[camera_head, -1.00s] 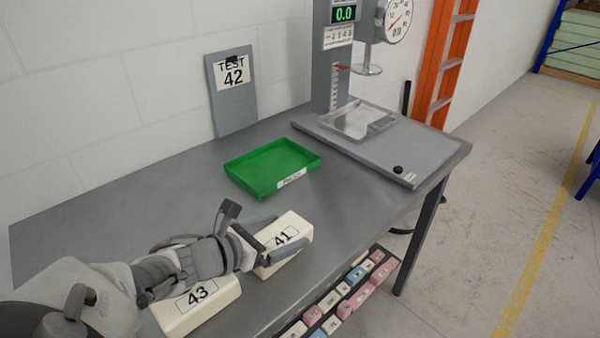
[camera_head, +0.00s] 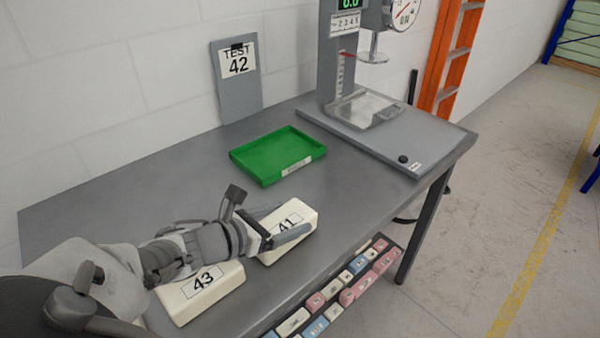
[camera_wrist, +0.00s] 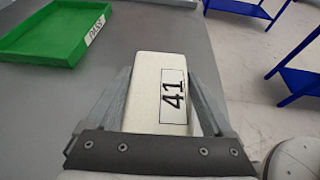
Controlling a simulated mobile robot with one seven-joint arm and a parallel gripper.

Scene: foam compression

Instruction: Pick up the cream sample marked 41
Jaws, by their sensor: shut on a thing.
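The cream sample marked 41 (camera_head: 299,238) is a cream block with a black-on-white label, near the front edge of the grey table (camera_head: 130,195). It also shows in the wrist view (camera_wrist: 148,90), between my two fingers. My gripper (camera_head: 283,223) is shut on it, one finger along each side. Its near end is hidden by the gripper. I cannot tell whether it touches the table or is slightly raised. The cream sample marked 43 (camera_head: 221,283) lies to the left, under and beside my wrist.
A green tray (camera_head: 312,149) labelled PASS lies behind sample 41. A grey test stand (camera_head: 420,140) with a gauge is at the back right. A board reading TEST 42 (camera_head: 237,95) leans on the wall. Many coloured samples (camera_head: 352,283) lie on a shelf below the front edge.

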